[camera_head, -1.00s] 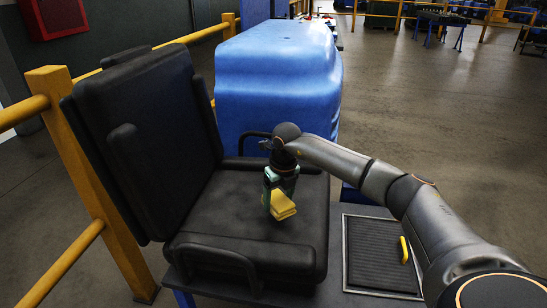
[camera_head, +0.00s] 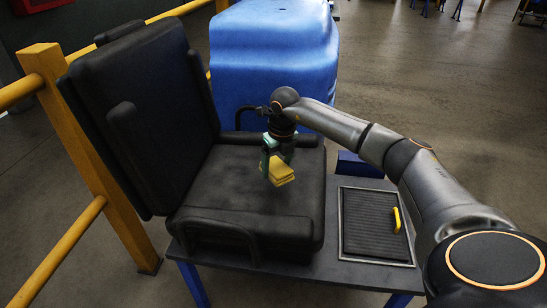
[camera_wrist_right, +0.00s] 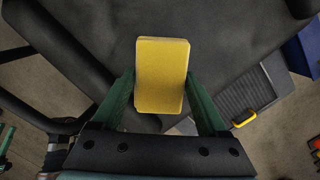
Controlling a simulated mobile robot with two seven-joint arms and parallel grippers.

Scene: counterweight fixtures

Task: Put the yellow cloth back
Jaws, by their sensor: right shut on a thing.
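The yellow cloth (camera_head: 279,171) is a small folded block. My right gripper (camera_head: 271,170) is shut on it and holds it over the black seat (camera_head: 245,200); I cannot tell whether it touches the seat. In the right wrist view the cloth (camera_wrist_right: 161,75) sits between the two green fingers of the gripper (camera_wrist_right: 160,105), with the dark seat behind it. My left gripper is not in view.
A dark ribbed panel (camera_head: 372,260) with a yellow handle (camera_head: 397,220) lies in the grey table (camera_head: 300,265), right of the seat. A blue covered block (camera_head: 270,60) stands behind. Yellow rails (camera_head: 70,250) run along the left. The seat has a tall backrest (camera_head: 140,120).

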